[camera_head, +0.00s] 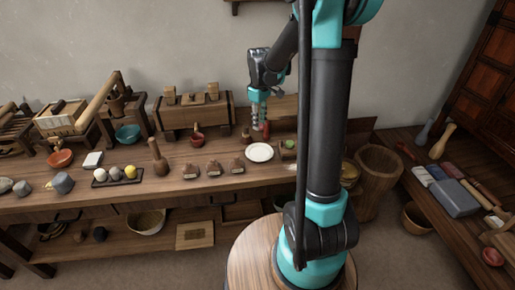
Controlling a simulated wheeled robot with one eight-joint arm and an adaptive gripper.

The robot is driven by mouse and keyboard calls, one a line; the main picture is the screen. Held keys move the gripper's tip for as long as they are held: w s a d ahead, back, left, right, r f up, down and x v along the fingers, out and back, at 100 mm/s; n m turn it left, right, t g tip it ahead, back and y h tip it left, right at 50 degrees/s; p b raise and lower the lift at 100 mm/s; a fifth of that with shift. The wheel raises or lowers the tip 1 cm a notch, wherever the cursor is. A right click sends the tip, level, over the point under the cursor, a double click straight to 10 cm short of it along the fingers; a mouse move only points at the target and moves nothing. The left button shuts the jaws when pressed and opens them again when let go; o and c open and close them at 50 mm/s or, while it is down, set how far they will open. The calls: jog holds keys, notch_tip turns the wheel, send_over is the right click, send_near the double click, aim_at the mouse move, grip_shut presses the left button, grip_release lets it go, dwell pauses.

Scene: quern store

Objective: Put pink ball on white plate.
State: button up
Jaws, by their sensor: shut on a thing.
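The white plate (260,153) lies on the long wooden bench, right of the middle, and looks empty. My gripper (259,126) points down above the bench, behind the plate and apart from it. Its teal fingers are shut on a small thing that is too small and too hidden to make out. A reddish patch (266,130) shows by the right fingertip; I cannot tell whether it is held or stands behind. I cannot make out the pink ball clearly anywhere.
Several small brown-and-pale pieces (213,168) stand left of the plate. A wooden pestle (157,158) stands further left. A green-topped item (289,146) is right of the plate.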

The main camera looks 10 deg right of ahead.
aim_at(259, 153)
notch_tip(259, 153, down, 13)
jog(key=shift+f, duration=0.2)
dwell(0.3)
jog(key=o, duration=0.8)
jog(key=shift+f, duration=0.1)
